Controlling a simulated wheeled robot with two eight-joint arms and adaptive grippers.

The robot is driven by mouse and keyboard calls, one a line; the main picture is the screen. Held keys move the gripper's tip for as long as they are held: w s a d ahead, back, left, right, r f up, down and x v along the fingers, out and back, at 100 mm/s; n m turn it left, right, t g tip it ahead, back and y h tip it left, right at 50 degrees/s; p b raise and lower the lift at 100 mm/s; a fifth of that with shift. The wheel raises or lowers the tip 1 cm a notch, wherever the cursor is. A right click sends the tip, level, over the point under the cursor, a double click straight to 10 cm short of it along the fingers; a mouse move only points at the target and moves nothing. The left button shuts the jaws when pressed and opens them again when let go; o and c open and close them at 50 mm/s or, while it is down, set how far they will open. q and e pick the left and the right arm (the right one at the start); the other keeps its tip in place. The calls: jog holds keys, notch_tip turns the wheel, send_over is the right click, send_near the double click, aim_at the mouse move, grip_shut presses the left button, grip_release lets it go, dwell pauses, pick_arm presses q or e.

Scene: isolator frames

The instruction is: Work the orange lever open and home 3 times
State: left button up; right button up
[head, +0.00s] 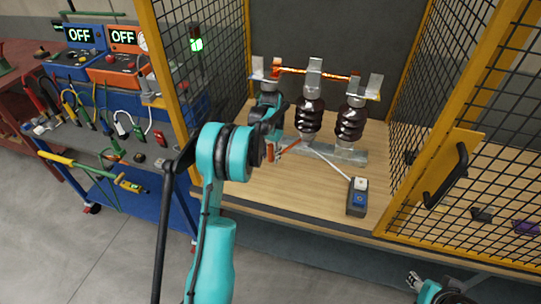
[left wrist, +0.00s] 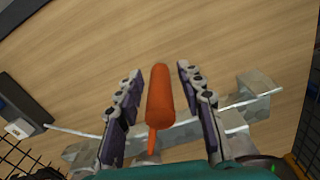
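The orange lever (left wrist: 160,95) lies between the two fingers of my left gripper (left wrist: 160,70) in the left wrist view, with a visible gap on each side. My left gripper is open and not closed on it. In the head view the lever (head: 287,149) shows as a short orange piece low at the front left of the isolator frame (head: 330,152), just beside my left gripper (head: 272,138). The frame carries dark brown insulators (head: 309,118) and an orange-glowing bar (head: 318,72) across the top. My right gripper (head: 414,282) is at the bottom right, too small to judge.
Yellow mesh walls (head: 440,100) enclose the wooden bench (head: 290,200) on both sides. A small grey box with a blue button (head: 357,199) stands at the front right, with a pale rod running to the frame. A blue tool cart (head: 110,150) stands left.

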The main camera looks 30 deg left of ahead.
pick_arm(q)
grip_shut()
jog(key=shift+d, duration=0.1)
jog(key=w+d+n+p, duration=0.2)
jog(key=d+n, duration=0.7)
jog(key=d, duration=1)
jog(key=shift+w+d+n, duration=0.3)
jog(key=shift+w+d, duration=0.05)
jog(key=shift+w, duration=0.7)
